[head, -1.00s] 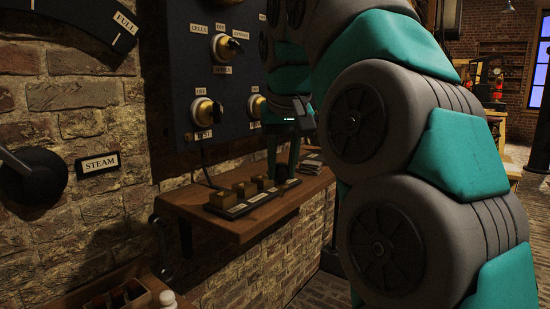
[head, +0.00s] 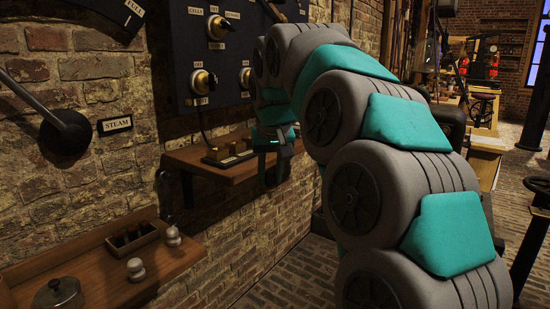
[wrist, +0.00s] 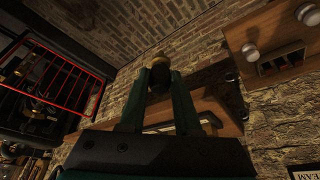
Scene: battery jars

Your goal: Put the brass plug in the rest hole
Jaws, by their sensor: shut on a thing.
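The brass plug (wrist: 158,60), with a brass end and a dark body, is between the fingertips of my gripper (wrist: 160,77) in the wrist view. In the head view my gripper (head: 271,172) hangs at the front right of the wooden wall shelf (head: 190,155), apart from the block on it. I cannot make out the plug there. A dark base with several brass blocks (head: 232,148) and a pale label strip stands on this shelf. I cannot pick out the rest hole in either view.
A dark panel (head: 180,60) with brass-and-black knobs hangs above the shelf. A lower shelf (head: 185,258) at left holds an open box (head: 132,238), small pale knobbed pieces (head: 172,236) and a lidded pot (head: 58,294). A black lever (head: 66,132) juts from the brick wall.

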